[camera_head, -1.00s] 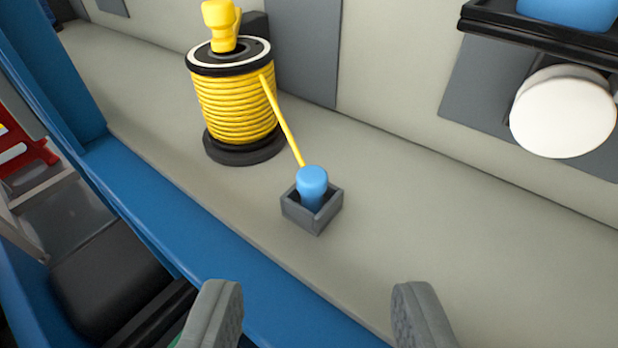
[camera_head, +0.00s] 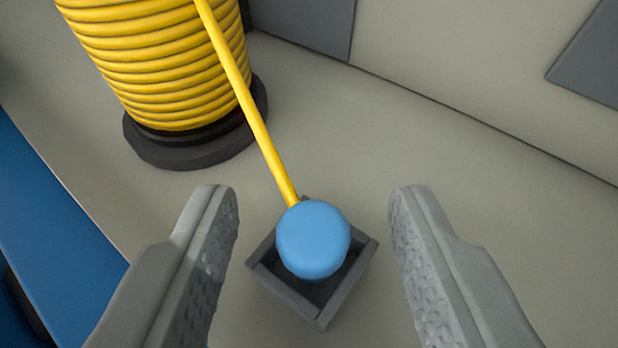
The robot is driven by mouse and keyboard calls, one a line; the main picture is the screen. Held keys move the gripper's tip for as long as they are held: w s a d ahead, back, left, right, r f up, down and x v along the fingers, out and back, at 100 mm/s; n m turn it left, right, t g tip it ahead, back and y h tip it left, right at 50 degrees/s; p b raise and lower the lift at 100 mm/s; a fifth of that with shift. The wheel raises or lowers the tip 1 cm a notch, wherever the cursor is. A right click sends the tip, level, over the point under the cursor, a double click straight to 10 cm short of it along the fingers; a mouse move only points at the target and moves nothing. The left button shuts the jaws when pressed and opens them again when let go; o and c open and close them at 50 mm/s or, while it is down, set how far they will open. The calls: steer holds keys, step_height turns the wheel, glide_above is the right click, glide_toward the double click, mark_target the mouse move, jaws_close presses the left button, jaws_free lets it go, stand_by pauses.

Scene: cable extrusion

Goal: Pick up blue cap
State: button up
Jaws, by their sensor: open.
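The blue cap (camera_head: 312,239) is round-topped and stands in a small square grey holder (camera_head: 290,299) on the beige surface. A yellow cable (camera_head: 249,108) runs from the upper left to the cap, and its end is hidden behind the cap. My gripper (camera_head: 314,195) is open, with one grey textured finger on each side of the cap and holder in the picture. Both fingers look apart from the cap, with clear gaps. How far the fingertips are above the cap is hard to tell.
A spool of yellow cable (camera_head: 165,60) on a black base (camera_head: 190,145) stands at the upper left, near the left finger. A beige wall with grey panels (camera_head: 305,25) rises behind. A blue edge (camera_head: 50,225) runs along the left. The surface right of the holder is clear.

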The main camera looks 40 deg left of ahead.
mark_target(314, 228)
steer(key=shift+x, duration=0.8)
jaws_close()
step_height(314, 228, up, 10)
steer(key=shift+r, duration=0.1)
stand_by(0.3)
